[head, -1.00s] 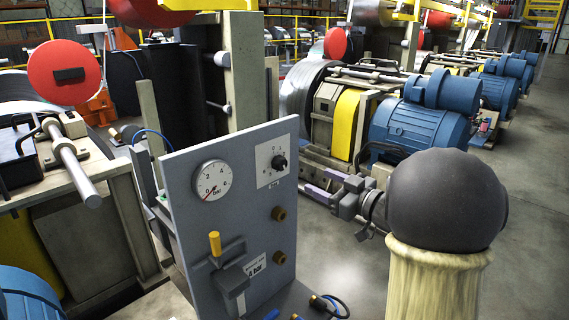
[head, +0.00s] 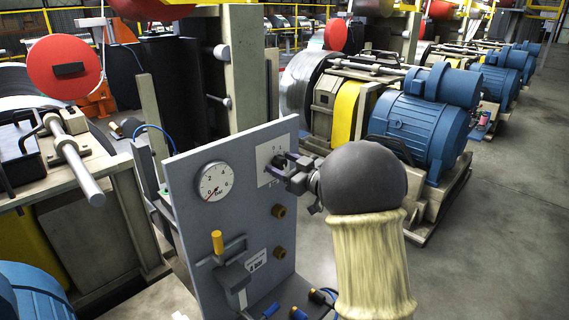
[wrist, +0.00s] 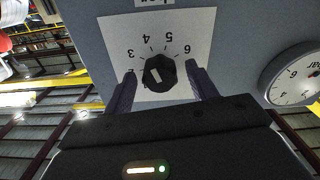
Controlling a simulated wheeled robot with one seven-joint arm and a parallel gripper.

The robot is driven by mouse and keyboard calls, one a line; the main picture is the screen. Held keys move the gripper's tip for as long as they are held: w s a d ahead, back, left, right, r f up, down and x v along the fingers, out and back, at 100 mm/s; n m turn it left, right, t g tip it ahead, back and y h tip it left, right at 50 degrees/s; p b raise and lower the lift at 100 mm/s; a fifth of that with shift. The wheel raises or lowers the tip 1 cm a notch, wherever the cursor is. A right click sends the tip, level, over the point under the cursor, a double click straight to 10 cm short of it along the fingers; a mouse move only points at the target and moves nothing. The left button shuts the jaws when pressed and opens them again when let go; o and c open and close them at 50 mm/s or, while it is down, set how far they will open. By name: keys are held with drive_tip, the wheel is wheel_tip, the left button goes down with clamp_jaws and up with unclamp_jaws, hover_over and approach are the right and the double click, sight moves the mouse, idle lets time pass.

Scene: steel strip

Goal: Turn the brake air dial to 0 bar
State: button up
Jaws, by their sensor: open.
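The brake air dial is a black round knob (wrist: 159,74) on a white scale plate (head: 263,165); the wrist view shows it upside down with numbers from about 2 to 6. A pale mark shows on the knob, but I cannot tell its exact reading. My gripper (wrist: 160,73) is open, with one finger on each side of the knob; contact is unclear. In the head view my gripper (head: 278,166) covers most of the dial. The pressure gauge (head: 215,181) has a red needle at the lower left, near 0.
The grey panel (head: 180,200) also carries a yellow-tipped lever (head: 217,242) and two brass fittings (head: 279,211). Hoses with blue and black ends lie at its foot. Blue motors (head: 425,120) stand behind on the right; grey floor is open at the right.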

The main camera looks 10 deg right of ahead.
drive_tip(key=c, duration=1)
drive_tip(key=shift+o, duration=0.2)
